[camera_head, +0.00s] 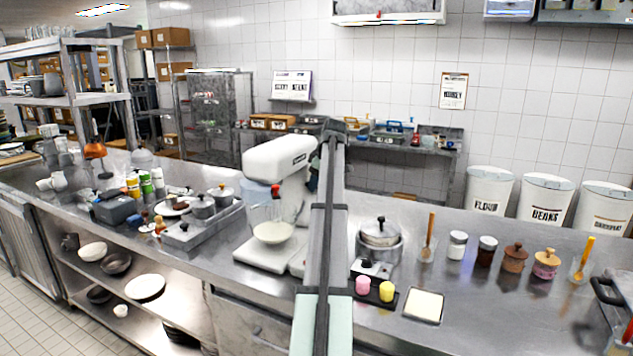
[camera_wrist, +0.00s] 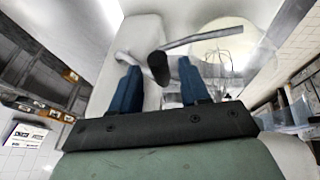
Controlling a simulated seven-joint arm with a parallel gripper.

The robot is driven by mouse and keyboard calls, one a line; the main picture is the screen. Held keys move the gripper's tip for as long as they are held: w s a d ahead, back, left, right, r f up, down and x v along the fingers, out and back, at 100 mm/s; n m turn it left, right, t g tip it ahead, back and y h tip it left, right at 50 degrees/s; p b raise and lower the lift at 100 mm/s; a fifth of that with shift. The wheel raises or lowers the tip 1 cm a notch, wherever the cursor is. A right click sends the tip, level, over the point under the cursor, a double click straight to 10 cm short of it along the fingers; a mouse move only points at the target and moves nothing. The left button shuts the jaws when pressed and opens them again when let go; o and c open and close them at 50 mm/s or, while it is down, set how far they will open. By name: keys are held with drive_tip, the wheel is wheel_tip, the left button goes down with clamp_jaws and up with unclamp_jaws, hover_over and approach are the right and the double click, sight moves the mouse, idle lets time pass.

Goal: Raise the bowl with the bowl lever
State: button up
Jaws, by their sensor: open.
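The white stand mixer (camera_head: 280,160) stands on the steel counter. Its clear bowl (camera_head: 271,234), with pale contents, sits low under the mixer head, above the white base. The bowl and a wire whisk also show in the wrist view (camera_wrist: 225,45). The bowl lever there is a metal rod with a black knob (camera_wrist: 158,67), beside the mixer's white column. My gripper (camera_wrist: 158,74) is open, with its blue fingers on either side of the knob in the picture. No contact is visible and the depth is hard to judge. In the head view my arm largely hides the gripper and lever.
Right of my arm stand a lidded pot (camera_head: 380,238), pink and yellow cups (camera_head: 386,291) and a square pale tray (camera_head: 423,306). Left of the mixer is a steel unit with lidded pots (camera_head: 203,222). Jars line the counter at right.

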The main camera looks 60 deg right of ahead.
clamp_jaws()
idle(0.4)
